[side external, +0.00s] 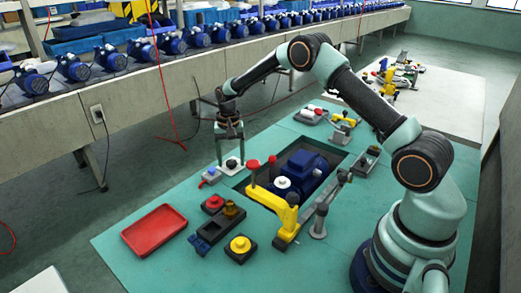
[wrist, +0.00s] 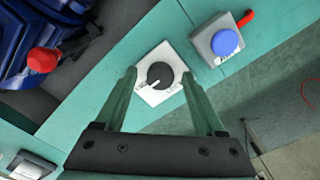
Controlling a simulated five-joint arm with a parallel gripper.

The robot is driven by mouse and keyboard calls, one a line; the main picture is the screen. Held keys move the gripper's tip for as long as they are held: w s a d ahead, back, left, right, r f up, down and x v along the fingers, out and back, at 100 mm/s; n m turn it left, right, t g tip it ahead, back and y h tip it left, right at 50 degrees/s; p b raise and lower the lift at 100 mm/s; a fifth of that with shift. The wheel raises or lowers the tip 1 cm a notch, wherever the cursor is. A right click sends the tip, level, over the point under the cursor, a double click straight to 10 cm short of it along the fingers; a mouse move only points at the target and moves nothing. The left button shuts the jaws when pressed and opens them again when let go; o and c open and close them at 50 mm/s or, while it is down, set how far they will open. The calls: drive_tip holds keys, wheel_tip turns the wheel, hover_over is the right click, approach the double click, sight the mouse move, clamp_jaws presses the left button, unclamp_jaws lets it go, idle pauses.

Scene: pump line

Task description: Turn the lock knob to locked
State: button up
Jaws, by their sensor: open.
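The lock knob (wrist: 160,75) is a round black knob with a white pointer line, set on a white square plate (wrist: 152,97) with printed marks. In the wrist view its pointer line runs toward the lower left. The lettering on the plate is too small to read. In the side view the knob's plate (side external: 231,164) lies near the far edge of the green table. My gripper (side external: 230,145) is right above it, pointing down. In the wrist view my gripper (wrist: 163,80) is open, with one finger on each side of the knob. I cannot tell whether the fingers touch it.
A grey box with a blue button (wrist: 225,42) and a red lever stands close by. A blue pump (side external: 302,172) sits in a recess behind a yellow clamp (side external: 285,215). A red tray (side external: 154,230) lies at the left, with bare table around it.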

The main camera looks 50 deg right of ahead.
drive_tip(key=shift+c, duration=0.3)
clamp_jaws()
drive_tip(key=shift+n, duration=0.3)
drive_tip(key=n, duration=0.3)
drive_tip(key=shift+n, duration=0.4)
drive_tip(key=n, duration=0.4)
drive_tip(key=shift+n, duration=0.3)
drive_tip(key=n, duration=0.4)
drive_tip(key=shift+n, duration=2.4)
